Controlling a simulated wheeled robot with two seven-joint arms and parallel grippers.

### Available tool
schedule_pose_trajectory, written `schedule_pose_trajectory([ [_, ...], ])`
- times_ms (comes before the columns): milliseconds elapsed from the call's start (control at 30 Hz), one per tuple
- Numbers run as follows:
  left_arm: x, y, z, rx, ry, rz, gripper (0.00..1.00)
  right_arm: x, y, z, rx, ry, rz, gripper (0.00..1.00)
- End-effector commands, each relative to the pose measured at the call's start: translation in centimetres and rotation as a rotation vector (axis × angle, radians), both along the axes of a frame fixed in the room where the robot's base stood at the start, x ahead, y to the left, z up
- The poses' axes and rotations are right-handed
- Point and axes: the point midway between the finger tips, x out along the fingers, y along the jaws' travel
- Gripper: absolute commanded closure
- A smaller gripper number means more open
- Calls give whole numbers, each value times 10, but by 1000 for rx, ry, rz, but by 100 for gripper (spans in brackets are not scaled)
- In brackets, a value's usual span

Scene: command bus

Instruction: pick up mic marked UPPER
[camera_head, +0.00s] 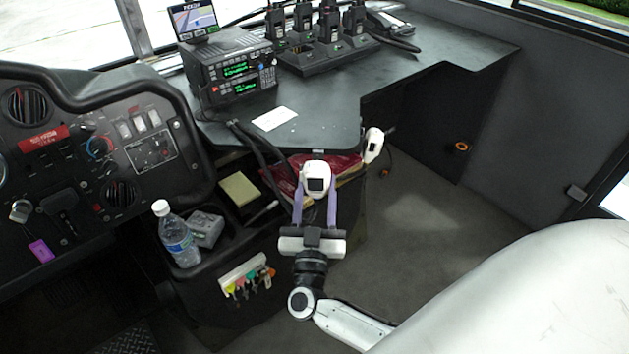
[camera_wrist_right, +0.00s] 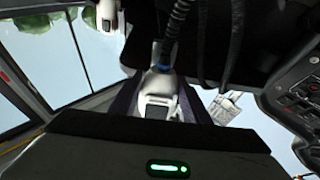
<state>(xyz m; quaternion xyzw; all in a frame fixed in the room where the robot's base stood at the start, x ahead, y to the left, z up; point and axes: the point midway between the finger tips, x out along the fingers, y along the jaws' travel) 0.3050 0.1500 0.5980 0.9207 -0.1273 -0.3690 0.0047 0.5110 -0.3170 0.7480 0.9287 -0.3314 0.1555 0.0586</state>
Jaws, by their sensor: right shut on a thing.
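A white handheld mic (camera_head: 316,173) with a dark square on its face is between the fingertips of my right gripper (camera_head: 315,190), in front of the desk edge. My right gripper is shut on it. In the right wrist view this mic (camera_wrist_right: 157,106) sits between the fingers, with a cord running up from it. A second white mic (camera_head: 374,141) is at the desk edge to the right, apart from the gripper. It also shows at the top left of the wrist view (camera_wrist_right: 107,18). I cannot read a marking UPPER on either mic. My left gripper is not in view.
A radio stack (camera_head: 235,72) and handheld radios in a charger (camera_head: 325,55) stand on the dark desk (camera_head: 330,108). Black cables hang left of the gripper. A water bottle (camera_head: 176,236) and yellow notepad (camera_head: 239,188) are on the console. A pale seat (camera_head: 530,290) fills the lower right.

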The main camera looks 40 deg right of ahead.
Motion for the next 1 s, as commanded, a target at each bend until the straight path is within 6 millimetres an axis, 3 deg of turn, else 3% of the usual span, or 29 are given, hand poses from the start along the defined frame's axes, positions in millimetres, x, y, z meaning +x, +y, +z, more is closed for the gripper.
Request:
schedule_pose_trajectory([
  [533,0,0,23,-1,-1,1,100,-32,27,7,1,0,1,75],
  [1000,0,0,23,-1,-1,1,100,-32,33,9,3,1,22,75],
])
